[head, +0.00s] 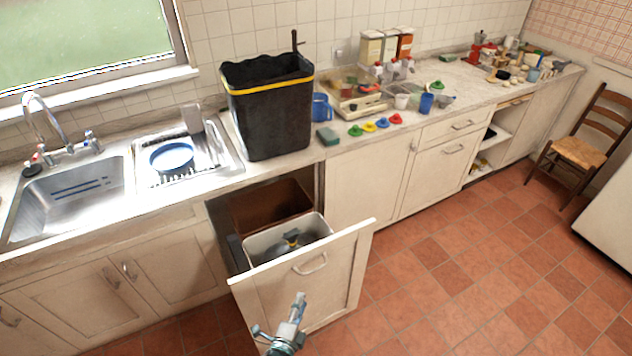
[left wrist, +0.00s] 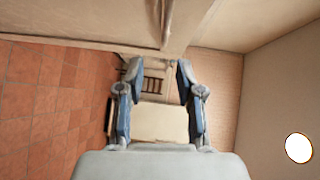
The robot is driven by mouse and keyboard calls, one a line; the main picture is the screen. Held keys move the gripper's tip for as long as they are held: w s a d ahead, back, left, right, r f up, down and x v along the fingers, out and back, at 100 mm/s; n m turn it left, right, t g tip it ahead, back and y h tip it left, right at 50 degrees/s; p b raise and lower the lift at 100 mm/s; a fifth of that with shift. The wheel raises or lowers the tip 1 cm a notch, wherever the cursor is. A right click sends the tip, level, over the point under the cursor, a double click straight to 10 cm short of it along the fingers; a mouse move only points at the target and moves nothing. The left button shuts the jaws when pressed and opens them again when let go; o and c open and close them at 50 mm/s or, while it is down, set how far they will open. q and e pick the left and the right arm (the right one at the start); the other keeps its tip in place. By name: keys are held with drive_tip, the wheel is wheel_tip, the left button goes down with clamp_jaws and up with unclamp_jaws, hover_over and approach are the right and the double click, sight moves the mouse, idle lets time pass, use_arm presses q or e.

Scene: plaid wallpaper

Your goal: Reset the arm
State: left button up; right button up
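My left gripper (head: 280,316) is in front of the pulled-out cabinet drawer (head: 300,280), low at the bottom of the head view. In the left wrist view my left gripper (left wrist: 153,82) has its two blue-grey fingers apart, with nothing between them. It looks apart from the drawer front, though the exact gap is hard to judge. My right gripper is not in view.
The drawer holds a light bin (head: 262,243) with a dark grey object inside. Above stand a black bin with a yellow rim (head: 268,110) and a sink (head: 75,192). The counter's right side is cluttered. A chair (head: 580,150) stands far right; tiled floor (head: 470,280) is clear.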

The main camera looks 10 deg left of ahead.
use_arm(q)
drive_tip(key=s+a+f+n+g+y, duration=0.1)
drive_tip(key=s+a+f+n+g, duration=0.15)
drive_tip(key=f, duration=0.45)
drive_tip(key=s+a+f+n+g+y, duration=0.1)
drive_tip(key=s+a+f+n+g, duration=0.1)
drive_tip(key=s+f+n, duration=0.35)
drive_tip(key=s+a+f+n+g+y, duration=0.1)
drive_tip(key=s+a+f+g, duration=0.15)
drive_tip(key=f, duration=0.65)
drive_tip(key=s+a+f+n+g, duration=0.2)
drive_tip(key=s+f+n+g, duration=0.2)
drive_tip(key=s, duration=0.5)
drive_tip(key=s+a+f+n+g+p, duration=0.1)
drive_tip(key=s+f+n+g, duration=0.3)
drive_tip(key=s+f, duration=0.5)
drive_tip(key=shift+s+a, duration=0.65)
drive_tip(key=shift+a, duration=0.25)
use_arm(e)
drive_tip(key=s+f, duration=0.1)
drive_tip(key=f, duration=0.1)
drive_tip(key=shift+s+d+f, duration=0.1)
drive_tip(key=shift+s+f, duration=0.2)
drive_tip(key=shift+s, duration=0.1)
